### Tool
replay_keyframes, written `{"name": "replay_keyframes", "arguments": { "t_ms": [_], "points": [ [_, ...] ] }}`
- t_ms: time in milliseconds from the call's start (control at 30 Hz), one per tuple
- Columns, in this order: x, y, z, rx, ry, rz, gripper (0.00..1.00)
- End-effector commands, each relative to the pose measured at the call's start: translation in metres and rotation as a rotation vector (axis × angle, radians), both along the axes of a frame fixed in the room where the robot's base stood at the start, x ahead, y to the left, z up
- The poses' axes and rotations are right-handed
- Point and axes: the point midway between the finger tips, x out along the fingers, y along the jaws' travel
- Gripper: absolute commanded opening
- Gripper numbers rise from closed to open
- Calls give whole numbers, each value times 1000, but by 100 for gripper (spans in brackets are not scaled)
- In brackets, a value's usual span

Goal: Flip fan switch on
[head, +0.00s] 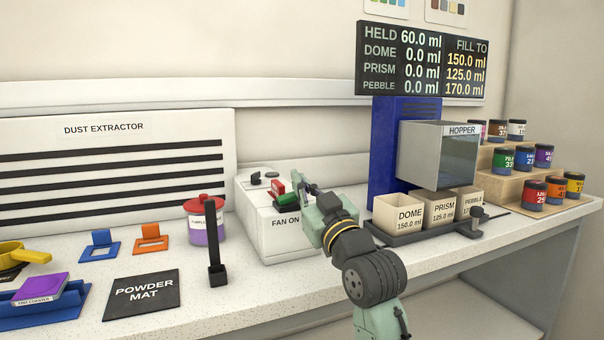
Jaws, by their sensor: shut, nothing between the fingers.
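A white switch box (255,215) labelled "FAN ON" stands against the wall, right of the dust extractor. On its top is a switch with a red part (277,187) and a green part (287,200). My gripper (298,188) is shut and empty, over the right side of the box top, close beside the switch. It hides the right part of the box and perhaps some of the switch. I cannot tell whether it touches the switch, or which way the switch is set.
Left are the dust extractor (115,195), a red-lidded purple jar (206,225), a black upright tool (216,260) and a powder mat (143,304). Right are a hopper (432,160), labelled cups (397,218) on a dark tray and jars (533,192) on steps. The front counter is mostly bare.

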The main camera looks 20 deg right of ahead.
Motion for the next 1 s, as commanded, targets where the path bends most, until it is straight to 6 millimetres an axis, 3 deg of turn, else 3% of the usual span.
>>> {"name": "replay_keyframes", "arguments": {
  "t_ms": [767,1000],
  "points": [
    [1,-4,-12,101,5,1,0],
    [7,0,9,100,3,4,0]
  ]
}}
